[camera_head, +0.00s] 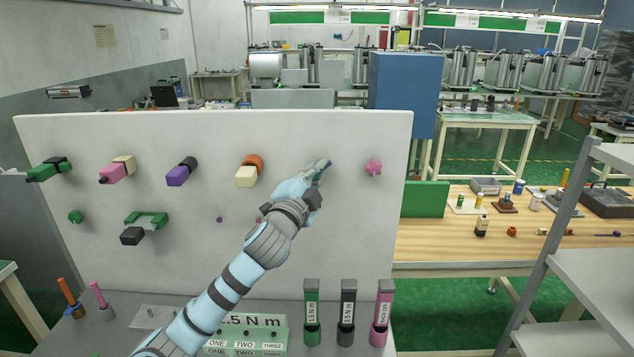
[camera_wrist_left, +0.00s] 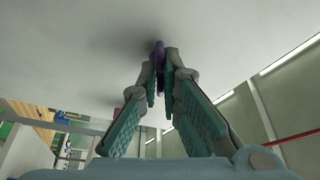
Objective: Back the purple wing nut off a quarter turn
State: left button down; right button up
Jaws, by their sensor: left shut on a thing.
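The white upright panel (camera_head: 340,230) fills the left and middle of the head view. My left gripper (camera_head: 321,170) is at the panel's upper right part, its fingers close to the surface. In the left wrist view my left gripper (camera_wrist_left: 162,85) is shut on the purple wing nut (camera_wrist_left: 159,50), which stands at the panel between the fingertips. In the head view only a small purple bit (camera_head: 328,163) shows past the fingers. The wing nut's wing angle is mostly hidden. My right gripper is not in view.
A pink knob (camera_head: 373,168) is just right of the gripper. An orange and cream fitting (camera_head: 247,172) and a purple and black one (camera_head: 181,172) are to its left. Green (camera_head: 312,315), black (camera_head: 347,315) and pink (camera_head: 382,315) labelled holders stand below. The panel beneath the gripper is bare.

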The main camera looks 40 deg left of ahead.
pick_arm(q)
jog(key=shift+w+d+f+n+g+y+b, duration=0.15)
jog(key=shift+n+y+b, duration=1.1)
jog(key=shift+n+b, duration=1.3)
jog(key=shift+s+f+n+g+y+b, duration=0.15)
jog(key=shift+n+y+b, duration=1.05)
jog(key=shift+n+b, duration=1.3)
jog(key=shift+w+d+f+n+g+y+b, duration=0.1)
jog(key=shift+w+n+g+y+b, duration=0.1)
jog(key=shift+n+y+b, duration=2.2)
jog(key=shift+r+n+h+p, duration=0.1)
jog(key=shift+n+h+p, duration=0.4)
jog(key=shift+n+h, duration=0.45)
jog(key=shift+s, duration=0.1)
jog(key=c, duration=1.8)
grip_release()
jog(key=shift+r, duration=0.1)
jog(key=v, duration=1.2)
jog(key=shift+r, duration=0.1)
